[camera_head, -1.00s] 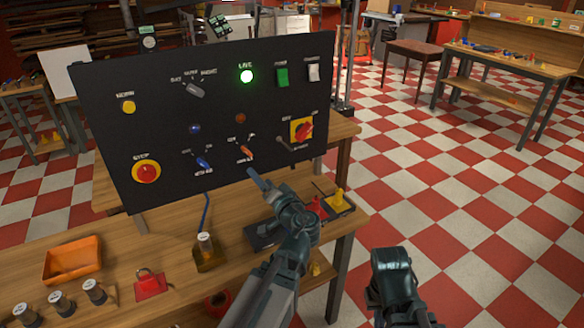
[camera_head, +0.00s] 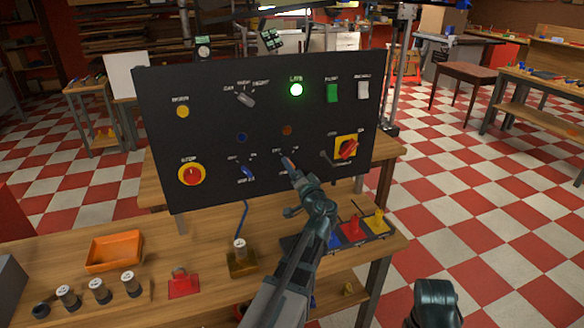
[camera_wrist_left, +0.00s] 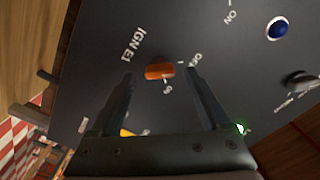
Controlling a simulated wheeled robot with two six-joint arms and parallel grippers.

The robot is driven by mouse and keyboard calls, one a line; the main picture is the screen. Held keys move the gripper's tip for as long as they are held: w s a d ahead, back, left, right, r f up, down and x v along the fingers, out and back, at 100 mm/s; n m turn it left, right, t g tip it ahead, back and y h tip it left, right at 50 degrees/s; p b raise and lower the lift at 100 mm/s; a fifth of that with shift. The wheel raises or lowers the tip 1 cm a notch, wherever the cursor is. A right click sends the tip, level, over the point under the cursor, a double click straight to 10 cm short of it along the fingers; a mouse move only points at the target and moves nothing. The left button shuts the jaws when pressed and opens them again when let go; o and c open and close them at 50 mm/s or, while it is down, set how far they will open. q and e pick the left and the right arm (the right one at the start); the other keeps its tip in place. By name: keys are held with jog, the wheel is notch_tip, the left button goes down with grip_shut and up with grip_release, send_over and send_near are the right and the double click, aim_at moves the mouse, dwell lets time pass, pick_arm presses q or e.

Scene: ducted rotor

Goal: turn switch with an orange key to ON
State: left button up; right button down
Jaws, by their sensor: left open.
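The orange key (camera_wrist_left: 160,72) sits in a switch on the black panel (camera_head: 215,130). In the wrist view it is a short orange bar, with OFF and ON marks beside it and the label IGN E1. I cannot tell which mark it points to. My right gripper is out of view; only a dark part of my right arm shows at the lower right.
A blue-key switch (camera_head: 247,173) is just left of the orange one. A red rotary switch (camera_head: 347,148) on a yellow plate is to the right. A red stop button (camera_head: 191,174) is at the panel's left. A green lamp (camera_head: 296,90) is lit. An orange tray (camera_head: 115,252) lies on the bench.

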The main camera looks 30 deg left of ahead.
pick_arm(q)
jog(key=shift+x, duration=1)
grip_shut()
